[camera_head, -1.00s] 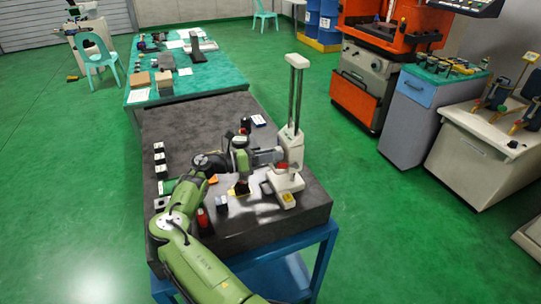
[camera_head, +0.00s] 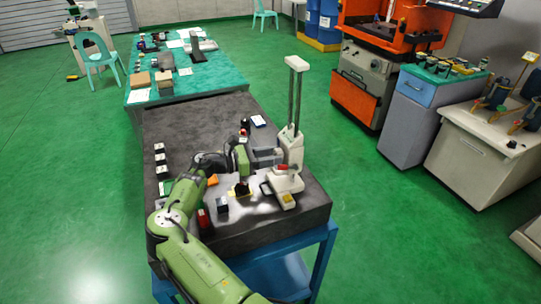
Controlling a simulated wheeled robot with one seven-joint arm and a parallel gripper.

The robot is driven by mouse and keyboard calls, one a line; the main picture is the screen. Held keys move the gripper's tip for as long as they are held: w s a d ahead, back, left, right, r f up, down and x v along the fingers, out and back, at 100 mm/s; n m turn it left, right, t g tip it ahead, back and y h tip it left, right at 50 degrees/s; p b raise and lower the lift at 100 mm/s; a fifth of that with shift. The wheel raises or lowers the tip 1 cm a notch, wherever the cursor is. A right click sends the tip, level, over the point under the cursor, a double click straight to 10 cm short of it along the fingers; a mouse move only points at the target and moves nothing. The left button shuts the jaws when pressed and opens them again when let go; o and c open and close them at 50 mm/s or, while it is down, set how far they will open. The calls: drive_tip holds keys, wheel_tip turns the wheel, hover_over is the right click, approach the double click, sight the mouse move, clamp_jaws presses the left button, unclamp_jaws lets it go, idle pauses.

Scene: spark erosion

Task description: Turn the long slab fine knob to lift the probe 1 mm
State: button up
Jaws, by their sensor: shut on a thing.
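The height gauge stands upright on the dark slab (camera_head: 190,117), with a pale top (camera_head: 297,63), two thin columns, a white carriage (camera_head: 291,146) and a pale base (camera_head: 287,188). A small red part (camera_head: 282,167) shows low on the carriage. My gripper (camera_head: 275,157) reaches in from the left and meets the carriage's left side. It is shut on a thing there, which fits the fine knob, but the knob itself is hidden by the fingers. The probe tip is too small to tell from here.
Several small blocks (camera_head: 160,158) line the slab's left edge. The slab's back left is clear. A green-topped table (camera_head: 180,85) stands behind.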

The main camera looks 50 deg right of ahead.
drive_tip(key=m, duration=0.3)
drive_tip(key=shift+m, duration=0.3)
drive_tip(key=shift+s+a+r+m+t+h+b, duration=0.1)
drive_tip(key=shift+m+t+b, duration=0.35)
drive_tip(key=shift+m, duration=1.2)
drive_tip(key=shift+w+d+f+m+t+h+b, duration=0.1)
drive_tip(key=shift+m+t+b, duration=0.4)
drive_tip(key=shift+m, duration=1.1)
drive_tip(key=shift+s+a+r+m+t+h+b, duration=0.15)
drive_tip(key=shift+m+b, duration=0.55)
drive_tip(key=shift+m, duration=0.95)
drive_tip(key=o, duration=1.1)
drive_tip(key=shift+c, duration=0.2)
